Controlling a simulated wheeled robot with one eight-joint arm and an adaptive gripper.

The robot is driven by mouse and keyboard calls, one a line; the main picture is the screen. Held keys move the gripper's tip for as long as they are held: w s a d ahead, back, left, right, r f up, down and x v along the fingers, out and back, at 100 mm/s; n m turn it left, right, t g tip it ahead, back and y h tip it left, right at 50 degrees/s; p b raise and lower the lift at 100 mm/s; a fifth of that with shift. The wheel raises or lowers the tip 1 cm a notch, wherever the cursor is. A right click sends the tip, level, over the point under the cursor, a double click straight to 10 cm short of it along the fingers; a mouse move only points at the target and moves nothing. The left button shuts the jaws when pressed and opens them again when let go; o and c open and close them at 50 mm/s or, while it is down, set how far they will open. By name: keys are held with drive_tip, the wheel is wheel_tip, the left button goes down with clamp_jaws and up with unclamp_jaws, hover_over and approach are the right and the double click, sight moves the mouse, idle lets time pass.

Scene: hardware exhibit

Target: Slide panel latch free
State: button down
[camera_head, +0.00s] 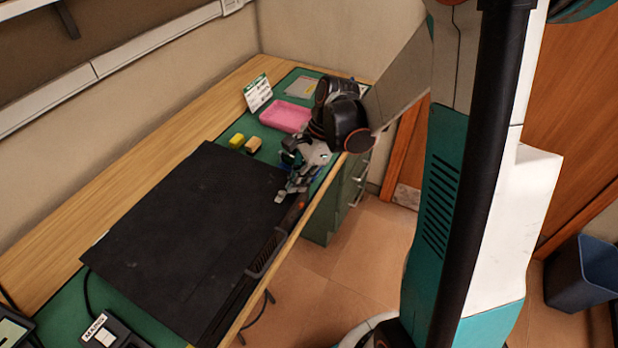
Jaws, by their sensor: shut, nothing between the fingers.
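A large black flat-topped unit (185,235) lies on the workbench. Its front side, facing the bench edge, has a dark handle (265,253) and a small orange part (301,206) near its far end. I cannot tell clearly which part is the panel latch. My gripper (284,196) is shut and empty at the far front corner of the black unit, close to the orange part. I cannot tell whether its fingertips touch the unit. My wrist and gripper hide part of that corner.
A pink tray (286,116), a yellow block (237,141), a tan block (254,145) and a small sign (258,93) stand beyond the unit. A labelled device (113,332) is at the near left. A blue bin (583,275) stands on the floor at right.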

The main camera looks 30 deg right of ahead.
sight(287, 201)
drive_tip(key=shift+a, duration=0.2)
drive_tip(key=shift+s+a, duration=0.8)
drive_tip(key=shift+a, duration=0.3)
drive_tip(key=shift+d, duration=0.15)
